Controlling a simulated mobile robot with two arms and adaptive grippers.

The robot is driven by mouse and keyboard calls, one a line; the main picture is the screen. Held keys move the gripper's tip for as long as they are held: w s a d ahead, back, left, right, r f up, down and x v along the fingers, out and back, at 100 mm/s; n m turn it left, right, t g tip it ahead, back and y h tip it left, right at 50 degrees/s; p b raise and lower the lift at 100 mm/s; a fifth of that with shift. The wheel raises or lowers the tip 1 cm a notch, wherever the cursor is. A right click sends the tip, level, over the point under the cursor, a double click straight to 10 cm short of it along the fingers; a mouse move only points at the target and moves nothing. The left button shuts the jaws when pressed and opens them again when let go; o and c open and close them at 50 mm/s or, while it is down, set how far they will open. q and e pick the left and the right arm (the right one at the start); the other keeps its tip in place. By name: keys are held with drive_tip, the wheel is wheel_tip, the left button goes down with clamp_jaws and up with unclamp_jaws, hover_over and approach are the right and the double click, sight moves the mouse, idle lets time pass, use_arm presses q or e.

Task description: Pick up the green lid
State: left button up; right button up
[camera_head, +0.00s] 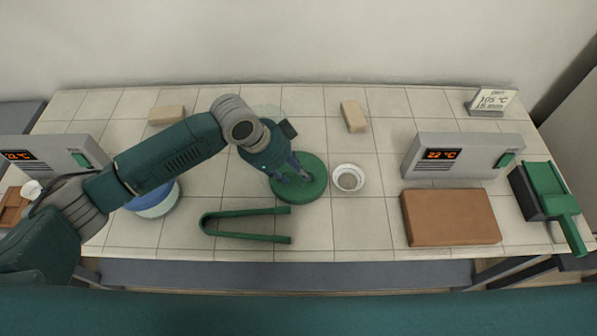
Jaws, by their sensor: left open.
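The green lid (312,187) is a round disc lying on the tiled table near the middle. My left gripper (294,179) is over the lid, pointing down at it, with its fingers apart. The fingers and wrist cover part of the lid's left side and middle. I cannot tell whether the fingertips touch the lid. My right gripper does not show.
A white bowl with grey contents (348,178) stands close to the lid's right. Green U-shaped tongs (245,238) lie in front. A blue-and-white round thing (157,203) is partly under my left arm. Furnaces (464,154) stand at both sides. A brown board (450,217) lies right.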

use_arm(q)
drive_tip(key=shift+x, duration=1.1)
drive_tip(key=c, duration=0.9)
clamp_jaws()
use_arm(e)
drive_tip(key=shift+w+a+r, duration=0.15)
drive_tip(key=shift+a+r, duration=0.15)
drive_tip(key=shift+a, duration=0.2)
use_arm(q)
drive_tip(key=shift+w+r, duration=0.1)
drive_tip(key=shift+r, duration=0.1)
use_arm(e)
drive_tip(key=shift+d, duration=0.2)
